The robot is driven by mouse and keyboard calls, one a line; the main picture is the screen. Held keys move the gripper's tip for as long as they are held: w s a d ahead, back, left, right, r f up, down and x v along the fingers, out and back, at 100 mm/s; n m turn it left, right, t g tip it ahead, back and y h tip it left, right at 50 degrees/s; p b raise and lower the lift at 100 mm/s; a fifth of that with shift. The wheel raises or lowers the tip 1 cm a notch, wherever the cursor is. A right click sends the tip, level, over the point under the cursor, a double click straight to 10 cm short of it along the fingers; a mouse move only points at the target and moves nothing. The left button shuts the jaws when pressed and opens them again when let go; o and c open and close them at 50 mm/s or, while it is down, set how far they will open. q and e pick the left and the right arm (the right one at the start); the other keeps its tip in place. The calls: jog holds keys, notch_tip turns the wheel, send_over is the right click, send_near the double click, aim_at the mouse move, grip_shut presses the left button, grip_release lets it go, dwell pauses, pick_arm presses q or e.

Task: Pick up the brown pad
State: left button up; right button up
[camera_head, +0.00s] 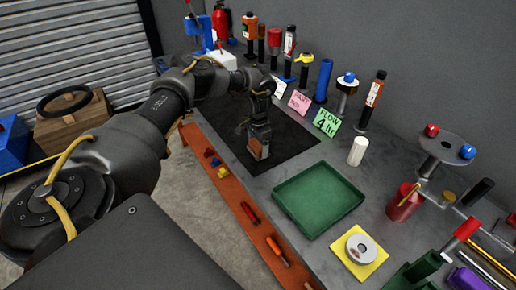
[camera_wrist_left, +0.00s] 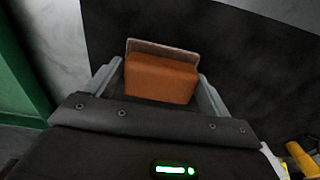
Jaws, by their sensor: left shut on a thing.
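The brown pad (camera_wrist_left: 160,78) is a small orange-brown block with a thin, lighter plate along its far edge. It sits between the two fingers of my left gripper (camera_wrist_left: 160,88), which is shut on it. In the head view, my left gripper (camera_head: 258,140) is over the black mat (camera_head: 290,145), and the brown pad (camera_head: 255,149) shows at its tip. I cannot tell whether the pad touches the mat. My right gripper is not in view.
A green tray (camera_head: 317,197) lies right of the mat. A white cylinder (camera_head: 357,151), sign cards (camera_head: 327,122) and several bottles and tools stand along the back. An orange strip (camera_head: 236,200) with small tools runs along the front edge. A yellow square (camera_head: 360,270) holds a metal ring.

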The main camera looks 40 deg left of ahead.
pick_arm(q)
jog(key=shift+r, duration=0.15)
jog(key=shift+w+r+b, duration=0.1)
jog(key=shift+r+b, duration=0.45)
jog(key=shift+r, duration=0.05)
jog(key=shift+r+b, duration=0.55)
jog(key=shift+r, duration=0.25)
jog(key=s+d+r, duration=0.1)
jog(key=s+r, duration=0.9)
jog(key=s, duration=0.4)
jog(key=shift+d, duration=0.4)
